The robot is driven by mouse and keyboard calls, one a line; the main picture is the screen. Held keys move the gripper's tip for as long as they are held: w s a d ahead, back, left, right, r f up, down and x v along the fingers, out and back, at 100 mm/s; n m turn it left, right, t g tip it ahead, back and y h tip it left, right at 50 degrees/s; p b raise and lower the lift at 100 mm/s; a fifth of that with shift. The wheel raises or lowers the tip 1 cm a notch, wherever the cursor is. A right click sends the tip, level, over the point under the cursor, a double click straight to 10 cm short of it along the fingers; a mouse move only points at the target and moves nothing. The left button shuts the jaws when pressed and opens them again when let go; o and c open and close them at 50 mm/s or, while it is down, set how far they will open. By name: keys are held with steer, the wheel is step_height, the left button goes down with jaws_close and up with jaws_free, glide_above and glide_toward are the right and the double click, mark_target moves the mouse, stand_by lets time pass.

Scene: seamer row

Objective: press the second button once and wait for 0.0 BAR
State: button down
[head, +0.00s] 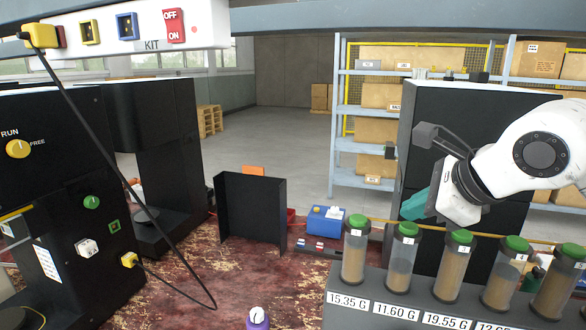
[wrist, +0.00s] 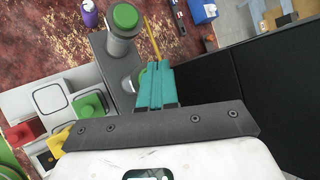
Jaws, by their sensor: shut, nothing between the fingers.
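My gripper (head: 412,207) has teal fingers, shut with nothing between them. In the head view they hang just behind and above the green cap of the second canister (head: 407,262), counting from the left; I cannot tell whether they touch it. In the wrist view the shut fingers (wrist: 157,84) partly cover one green cap, and another green cap (wrist: 125,16) stands clear beyond them. Several clear canisters with green caps stand in a row. Which button is the second one is not clearly marked. No 0.0 BAR readout shows in either view.
A rail with weight labels (head: 394,312) runs below the canisters. A black panel (head: 250,208) and a blue box (head: 327,221) stand behind. Black machines with a yellow knob (head: 17,149) are at left. In the wrist view, a white control box (wrist: 68,80) with colored buttons lies left of the fingers.

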mark_target(413, 228)
steer(key=shift+r+p, duration=1.4)
steer(key=shift+r, duration=1.55)
